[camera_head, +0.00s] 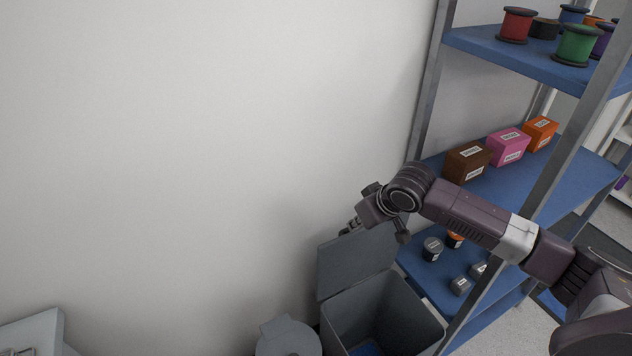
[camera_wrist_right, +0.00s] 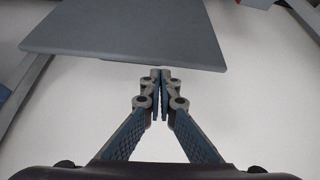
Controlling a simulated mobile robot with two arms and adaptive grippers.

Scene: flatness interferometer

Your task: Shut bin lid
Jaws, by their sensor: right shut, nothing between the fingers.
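The grey bin (camera_head: 380,312) stands on the floor against the wall, at the bottom of the head view. Its top is open, and some blue shows inside. Its grey lid (camera_head: 355,262) is raised, leaning up at the back left of the bin. My right gripper (camera_head: 350,227) is behind and above the lid's top edge, near the wall, partly hidden by my wrist. In the right wrist view the lid (camera_wrist_right: 125,35) is a flat panel just beyond the fingertips (camera_wrist_right: 160,72). The fingers are together and empty; I cannot tell whether they touch the lid. My left gripper does not show.
A shelf rack (camera_head: 500,205) with blue shelves stands to the right, holding small boxes, spools and canisters. Its upright (camera_head: 575,140) is close to my right arm. A smaller grey round-lidded container (camera_head: 288,338) stands left of the bin. The wall at left is bare.

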